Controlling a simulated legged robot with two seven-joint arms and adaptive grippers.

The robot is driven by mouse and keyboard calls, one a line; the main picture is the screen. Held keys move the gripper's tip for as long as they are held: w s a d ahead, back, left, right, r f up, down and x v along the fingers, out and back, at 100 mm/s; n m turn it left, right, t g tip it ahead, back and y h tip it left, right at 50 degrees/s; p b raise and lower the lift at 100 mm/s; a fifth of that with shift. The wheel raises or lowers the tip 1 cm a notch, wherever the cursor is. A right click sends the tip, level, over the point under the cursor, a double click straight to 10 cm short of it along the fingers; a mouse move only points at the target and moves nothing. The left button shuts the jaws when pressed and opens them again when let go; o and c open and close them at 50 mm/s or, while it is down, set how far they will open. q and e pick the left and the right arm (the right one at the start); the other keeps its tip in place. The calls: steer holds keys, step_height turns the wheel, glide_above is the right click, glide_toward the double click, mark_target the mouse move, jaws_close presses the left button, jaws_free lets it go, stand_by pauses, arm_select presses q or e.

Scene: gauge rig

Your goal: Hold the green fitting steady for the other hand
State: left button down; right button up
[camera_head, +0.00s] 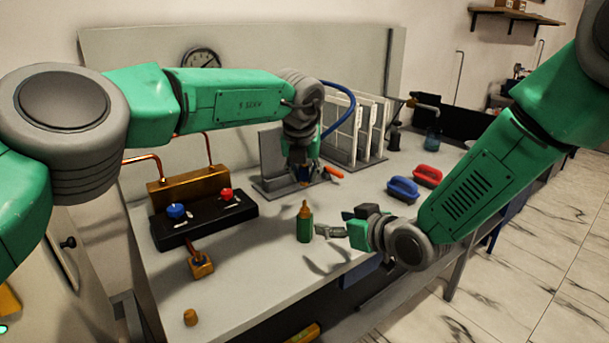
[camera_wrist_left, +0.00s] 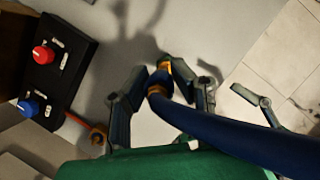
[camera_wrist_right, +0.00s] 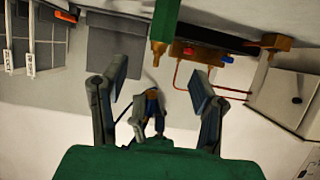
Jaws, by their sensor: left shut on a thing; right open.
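The green fitting (camera_head: 305,224) with a brass tip stands upright at the middle of the bench in the head view. It also shows at the top of the right wrist view (camera_wrist_right: 165,22). My right gripper (camera_head: 338,223) is open and close to the right of the fitting. In the right wrist view the fitting lies beyond its spread fingertips (camera_wrist_right: 160,88), and I see no grip on it. My left gripper (camera_head: 303,174) is higher and farther back, shut on the blue hose (camera_wrist_left: 235,139) near its brass-coloured end (camera_wrist_left: 157,90). Its fingertips are partly hidden in the head view.
A black block with a blue knob (camera_head: 176,211) and a red knob (camera_head: 226,194) stands left. A brass block (camera_head: 200,265) and a small brass cap (camera_head: 190,317) are nearer. Blue (camera_head: 403,189) and red (camera_head: 428,176) items lie right. Panels (camera_head: 355,130) stand behind.

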arm_select(q)
steer(key=shift+r+p, duration=2.1)
steer(key=shift+r, duration=0.25)
arm_select(e)
step_height(320, 180, up, 6)
steer(key=shift+f, duration=0.1)
arm_select(q)
steer(key=shift+f, duration=0.1)
